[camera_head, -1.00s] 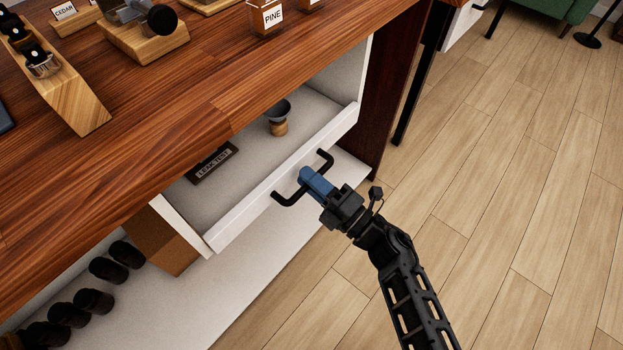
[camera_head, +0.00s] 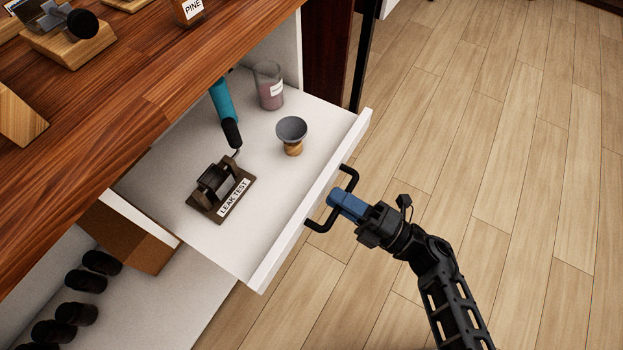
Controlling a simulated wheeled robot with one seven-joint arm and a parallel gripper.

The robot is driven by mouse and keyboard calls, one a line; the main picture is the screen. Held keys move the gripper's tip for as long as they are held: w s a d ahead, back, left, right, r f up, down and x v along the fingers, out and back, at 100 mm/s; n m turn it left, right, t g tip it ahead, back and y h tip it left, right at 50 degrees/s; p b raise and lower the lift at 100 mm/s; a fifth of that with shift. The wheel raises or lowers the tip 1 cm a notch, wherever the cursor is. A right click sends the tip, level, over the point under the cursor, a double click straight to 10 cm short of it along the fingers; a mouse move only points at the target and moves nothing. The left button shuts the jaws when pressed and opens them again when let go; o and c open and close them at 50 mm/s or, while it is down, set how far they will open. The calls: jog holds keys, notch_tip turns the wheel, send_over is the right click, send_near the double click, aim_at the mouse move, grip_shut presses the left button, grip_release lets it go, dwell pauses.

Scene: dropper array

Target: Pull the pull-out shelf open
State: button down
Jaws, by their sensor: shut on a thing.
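The white pull-out shelf (camera_head: 190,227) stands well out from under the wooden counter, with its interior in plain view. Its black bar handle (camera_head: 318,226) is on the white front panel. My gripper (camera_head: 338,203) has blue fingers closed around the middle of the handle. My arm reaches in from the lower right. The fingers hide the middle part of the handle.
On the shelf are a "LEAK TEST" stand (camera_head: 220,188), a grey funnel-topped cup (camera_head: 292,134), a labelled glass (camera_head: 268,86) and a teal-and-black tool (camera_head: 226,112). Several dark cups (camera_head: 76,312) sit below. Open wooden floor (camera_head: 480,120) lies right.

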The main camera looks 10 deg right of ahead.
jog(key=r+v, duration=0.1)
jog(key=v, duration=0.5)
jog(key=shift+s+d, duration=0.3)
jog(key=shift+d, duration=0.05)
jog(key=c, duration=1.2)
grip_release()
jog(key=shift+r, duration=0.1)
jog(key=b+v, duration=0.1)
jog(key=v, duration=0.6)
jog(key=shift+s+d, duration=0.2)
jog(key=shift+d, duration=0.1)
